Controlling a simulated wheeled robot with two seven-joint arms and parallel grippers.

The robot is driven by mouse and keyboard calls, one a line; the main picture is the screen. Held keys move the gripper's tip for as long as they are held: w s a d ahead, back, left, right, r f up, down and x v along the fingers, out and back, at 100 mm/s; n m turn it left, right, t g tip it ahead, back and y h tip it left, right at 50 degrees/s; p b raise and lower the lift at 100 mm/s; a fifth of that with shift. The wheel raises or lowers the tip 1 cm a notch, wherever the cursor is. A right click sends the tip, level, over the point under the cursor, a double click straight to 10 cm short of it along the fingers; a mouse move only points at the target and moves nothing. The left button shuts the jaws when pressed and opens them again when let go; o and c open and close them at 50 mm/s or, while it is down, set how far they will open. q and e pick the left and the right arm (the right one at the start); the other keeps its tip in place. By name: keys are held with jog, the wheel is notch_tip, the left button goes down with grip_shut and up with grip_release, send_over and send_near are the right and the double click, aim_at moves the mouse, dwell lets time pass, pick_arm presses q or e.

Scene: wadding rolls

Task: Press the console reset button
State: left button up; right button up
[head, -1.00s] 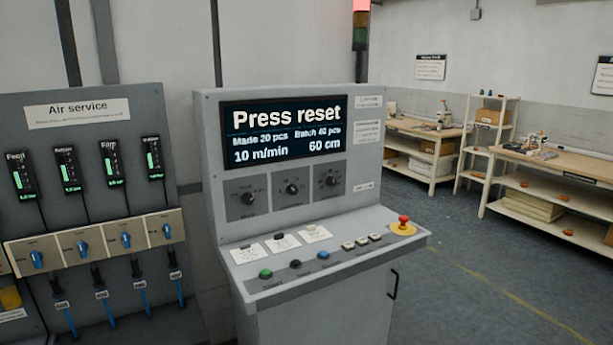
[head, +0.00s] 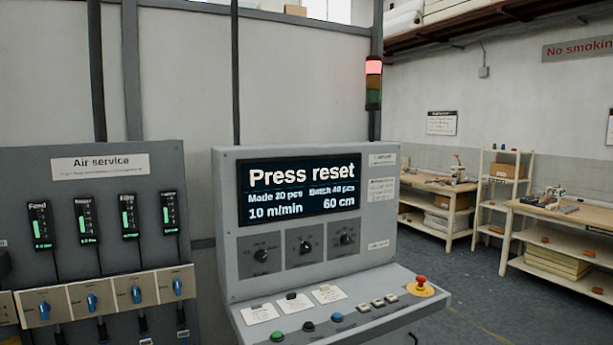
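The grey console (head: 226,215) stands in the middle of the head view. Its screen (head: 299,188) reads "Press reset", "Made 20 pcs", "Batch 40 pcs", "10 m/min" and "60 cm". Its sloped desk carries a green button (head: 277,336), a black button (head: 308,326), a blue button (head: 337,317), several small pale buttons (head: 377,303) and a red mushroom button (head: 421,281) on a yellow base. The button labels are too small to read, so I cannot tell which is reset. Neither of my grippers is in view.
An air service panel (head: 70,252) with gauges and blue knobs stands left of the console. A signal tower (head: 374,82) behind it shows red lit. Wooden workbenches (head: 565,214) and a shelf stand at the right. Open floor (head: 470,285) lies between them and the console.

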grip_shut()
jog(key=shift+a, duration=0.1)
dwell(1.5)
